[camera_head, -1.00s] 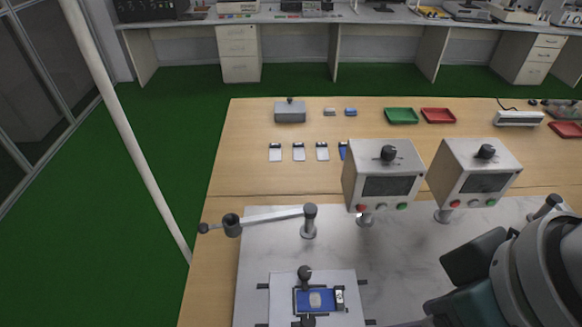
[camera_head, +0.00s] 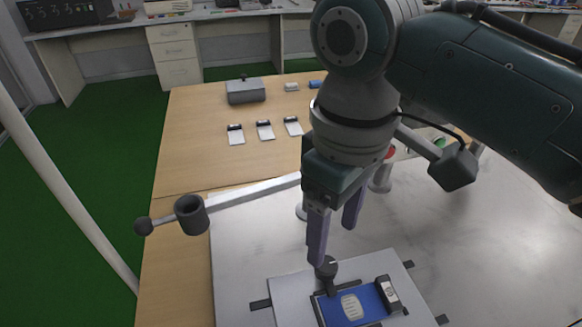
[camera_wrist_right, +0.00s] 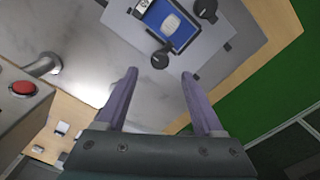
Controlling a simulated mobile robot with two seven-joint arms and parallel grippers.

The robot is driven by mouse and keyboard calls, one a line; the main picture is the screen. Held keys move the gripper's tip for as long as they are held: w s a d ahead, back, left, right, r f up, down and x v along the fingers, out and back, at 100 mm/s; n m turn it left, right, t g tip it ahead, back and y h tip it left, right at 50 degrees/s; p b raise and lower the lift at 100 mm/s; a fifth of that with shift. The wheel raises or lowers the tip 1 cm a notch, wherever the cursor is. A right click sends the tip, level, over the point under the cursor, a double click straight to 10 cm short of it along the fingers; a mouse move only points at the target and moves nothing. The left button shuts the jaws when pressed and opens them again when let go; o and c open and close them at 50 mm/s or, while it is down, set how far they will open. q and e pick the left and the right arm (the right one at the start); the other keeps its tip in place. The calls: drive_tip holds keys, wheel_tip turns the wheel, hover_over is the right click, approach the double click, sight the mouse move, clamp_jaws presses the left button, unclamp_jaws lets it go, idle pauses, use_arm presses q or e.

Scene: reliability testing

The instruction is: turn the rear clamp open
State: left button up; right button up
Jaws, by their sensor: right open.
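The rear clamp (camera_head: 326,268) has a dark round knob and stands at the far edge of the blue board (camera_head: 350,306) on a pale plate (camera_head: 290,290). My right gripper (camera_head: 333,244) is open and points down just above and behind this knob. In the right wrist view the rear clamp's knob (camera_wrist_right: 160,61) shows between and just beyond the two fingertips (camera_wrist_right: 160,73), with no clear contact. A second dark clamp (camera_wrist_right: 205,10) shows past the blue board (camera_wrist_right: 172,24) there. My left gripper is in no view.
A grey arm with a dark cup (camera_head: 191,214) reaches out left of the plate. A red button (camera_wrist_right: 22,88) on a box is left in the right wrist view. A grey box (camera_head: 245,91) and several pale cards (camera_head: 265,130) lie farther back. My right arm hides much of the right side.

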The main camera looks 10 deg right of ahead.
sight(328, 265)
wheel_tip(328, 265, down, 6)
drive_tip(key=shift+f+b, duration=0.25)
drive_tip(key=shift+b, duration=0.35)
drive_tip(key=shift+c, duration=0.3)
clamp_jaws()
